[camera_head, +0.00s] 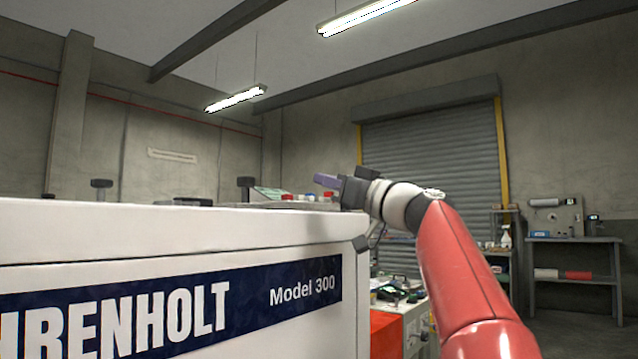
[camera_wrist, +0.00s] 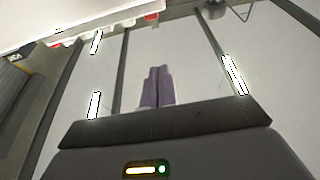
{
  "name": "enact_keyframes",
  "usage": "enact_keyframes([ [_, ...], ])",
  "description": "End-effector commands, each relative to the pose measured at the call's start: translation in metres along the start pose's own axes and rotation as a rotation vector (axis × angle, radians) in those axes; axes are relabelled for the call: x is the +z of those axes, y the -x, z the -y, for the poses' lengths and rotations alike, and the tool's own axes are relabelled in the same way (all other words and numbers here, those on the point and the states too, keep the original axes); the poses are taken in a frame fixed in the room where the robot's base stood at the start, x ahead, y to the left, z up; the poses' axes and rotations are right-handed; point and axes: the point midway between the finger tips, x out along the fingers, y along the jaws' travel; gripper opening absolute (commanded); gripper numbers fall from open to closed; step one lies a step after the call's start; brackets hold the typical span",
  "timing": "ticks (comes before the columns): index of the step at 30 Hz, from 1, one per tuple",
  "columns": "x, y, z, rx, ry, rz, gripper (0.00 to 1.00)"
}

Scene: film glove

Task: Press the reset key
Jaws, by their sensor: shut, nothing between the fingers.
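My gripper (camera_head: 321,179) has purple fingers that point left, above the far right part of the white machine's top (camera_head: 190,222) in the head view. In the wrist view the two fingers (camera_wrist: 157,72) are closed together with nothing between them, against the ceiling. A control panel (camera_head: 262,204) with a small greenish screen (camera_head: 268,193) and red buttons (camera_head: 288,197) lies on the machine below the fingers. A red button also shows in the wrist view (camera_wrist: 68,42) at the upper left, apart from the fingers. I cannot tell which key is the reset key.
A cluttered bench (camera_head: 412,306) with a red front stands beyond the machine's right end. A workbench (camera_head: 575,240) is at the far right. The air above the machine is clear.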

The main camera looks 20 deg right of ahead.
Motion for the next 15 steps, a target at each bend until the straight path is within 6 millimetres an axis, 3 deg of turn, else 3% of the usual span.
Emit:
enact_keyframes([
  [11,-0.007,-0.085,0.001,-0.004,-0.003,0.001,0.00],
  [15,0.013,-0.079,0.000,0.000,-0.002,0.003,0.00],
])
